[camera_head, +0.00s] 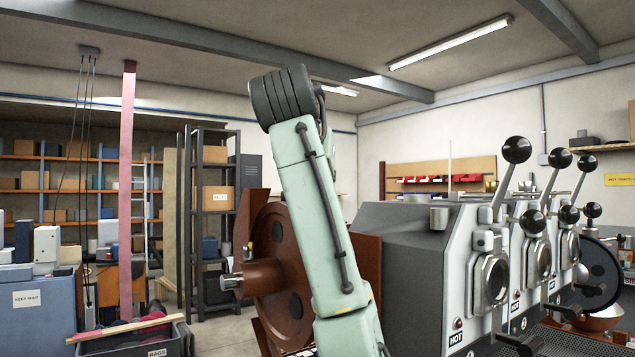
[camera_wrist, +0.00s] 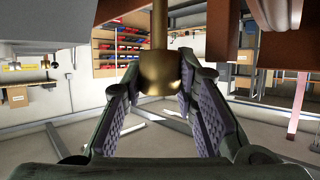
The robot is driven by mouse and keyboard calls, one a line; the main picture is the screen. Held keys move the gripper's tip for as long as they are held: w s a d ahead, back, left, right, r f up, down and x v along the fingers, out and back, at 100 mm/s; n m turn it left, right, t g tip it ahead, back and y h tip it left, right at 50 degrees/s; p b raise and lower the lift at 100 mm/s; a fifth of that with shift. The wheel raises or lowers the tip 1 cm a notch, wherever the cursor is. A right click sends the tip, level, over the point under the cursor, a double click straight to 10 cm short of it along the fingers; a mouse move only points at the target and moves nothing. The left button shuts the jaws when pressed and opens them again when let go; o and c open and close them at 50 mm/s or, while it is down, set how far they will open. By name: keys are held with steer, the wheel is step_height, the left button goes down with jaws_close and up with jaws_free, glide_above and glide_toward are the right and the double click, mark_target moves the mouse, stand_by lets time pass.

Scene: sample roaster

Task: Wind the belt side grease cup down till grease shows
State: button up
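In the wrist view a round brass cup (camera_wrist: 160,72) hangs below a slim brass stem (camera_wrist: 159,25); it looks like the grease cup. My gripper (camera_wrist: 161,75) has one finger on each side of it, with the ribbed pads against its sides and no clear gap at the tips. The cup sits toward the fingertips, and the space between the fingers nearer the palm is empty. No grease is visible. In the head view my raised arm hides the gripper and the cup. The brown belt wheel (camera_head: 283,262) shows beside my arm.
The grey roaster (camera_head: 400,260) with black-knobbed levers stands right of my arm, its front plates marked HOT. A rag bin (camera_head: 130,343) is at lower left, beside a blue cabinet (camera_head: 38,318). A dark shelf rack (camera_head: 210,170) stands behind. Brown panels overhang the wrist view's upper right.

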steer(key=o, duration=0.5)
steer(key=v, duration=1.2)
